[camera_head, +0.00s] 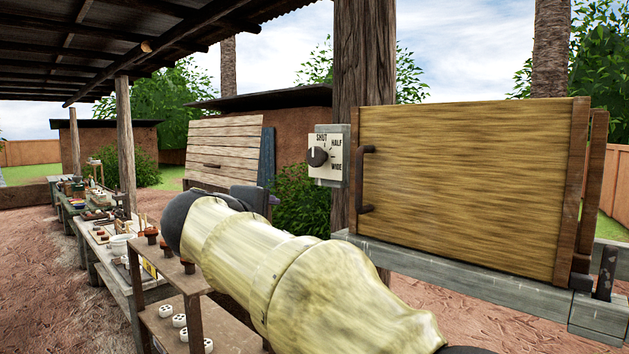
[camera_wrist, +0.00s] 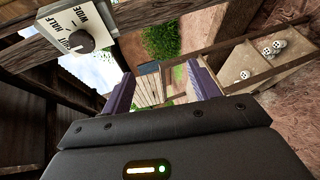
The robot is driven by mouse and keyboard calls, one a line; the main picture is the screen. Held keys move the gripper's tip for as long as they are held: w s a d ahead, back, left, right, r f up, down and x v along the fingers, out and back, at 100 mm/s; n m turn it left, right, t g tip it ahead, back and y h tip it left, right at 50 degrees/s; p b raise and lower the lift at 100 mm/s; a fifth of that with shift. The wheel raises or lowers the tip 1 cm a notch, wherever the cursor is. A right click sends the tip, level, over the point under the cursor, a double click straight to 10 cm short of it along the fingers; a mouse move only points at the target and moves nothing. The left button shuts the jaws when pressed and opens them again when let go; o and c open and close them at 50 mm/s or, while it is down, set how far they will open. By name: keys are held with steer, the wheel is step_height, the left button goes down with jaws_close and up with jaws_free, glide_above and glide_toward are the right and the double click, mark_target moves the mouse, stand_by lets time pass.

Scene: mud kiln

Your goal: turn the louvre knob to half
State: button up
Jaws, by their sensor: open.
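The louvre knob (camera_head: 318,156) is a dark round knob on a pale plate (camera_head: 328,170) marked SHUT, HALF and WIDE, fixed to a wooden post. A pale mark on the knob seems to lie toward SHUT, but it is too small to be sure. In the wrist view the knob (camera_wrist: 80,40) and its plate show at the upper left, turned on their side. My gripper (camera_wrist: 160,76) is open, with two purple fingers and nothing between them. It is apart from the knob, which lies outside the fingers. In the head view my arm mostly hides the gripper.
A large wooden panel (camera_head: 460,185) with a dark handle (camera_head: 364,180) stands right of the knob plate, above a grey ledge (camera_head: 480,285). A cluttered bench (camera_head: 125,250) runs along the left.

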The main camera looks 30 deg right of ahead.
mark_target(314, 158)
step_height(314, 158, up, 11)
steer(key=s+m+t+h, duration=0.1)
steer(key=s+h, duration=0.2)
steer(key=shift+d+f, duration=0.2)
steer(key=shift+d, duration=0.25)
steer(key=p+x, duration=0.3)
steer(key=x, duration=0.5)
steer(key=p+x, duration=0.4)
steer(key=x, duration=0.5)
steer(key=shift+w+d+r, duration=0.2)
steer(key=shift+f, duration=0.1)
steer(key=c, duration=0.9)
